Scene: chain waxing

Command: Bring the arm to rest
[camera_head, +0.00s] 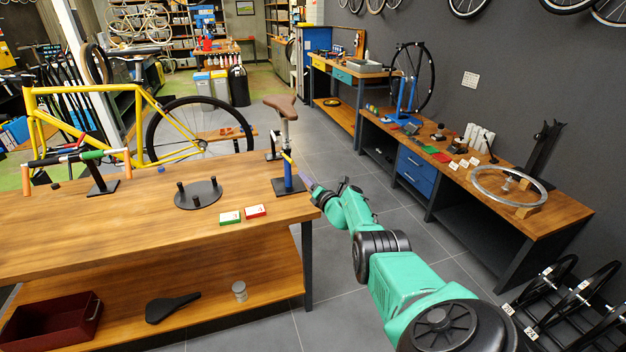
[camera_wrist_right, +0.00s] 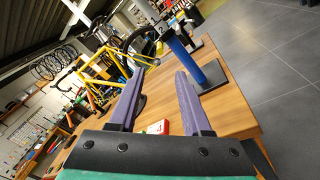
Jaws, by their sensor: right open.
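My right arm (camera_head: 405,280) is green and black and comes in from the lower right of the head view. Its gripper (camera_head: 304,178) is by the right end of the wooden workbench (camera_head: 130,220), near the blue post with the brown saddle (camera_head: 280,104) on top. In the right wrist view the two purple fingers of the right gripper (camera_wrist_right: 158,95) stand wide apart with nothing between them that they touch. The blue post (camera_wrist_right: 190,58) shows beyond the right finger there. My left gripper is not in view.
On the workbench are a black round plate with pegs (camera_head: 198,194), a green box (camera_head: 230,218) and a red box (camera_head: 256,211). A yellow bicycle (camera_head: 90,90) stands behind it. Another bench (camera_head: 545,207) with a wheel rim (camera_head: 508,184) runs along the right wall. Grey floor (camera_head: 330,150) is clear between the benches.

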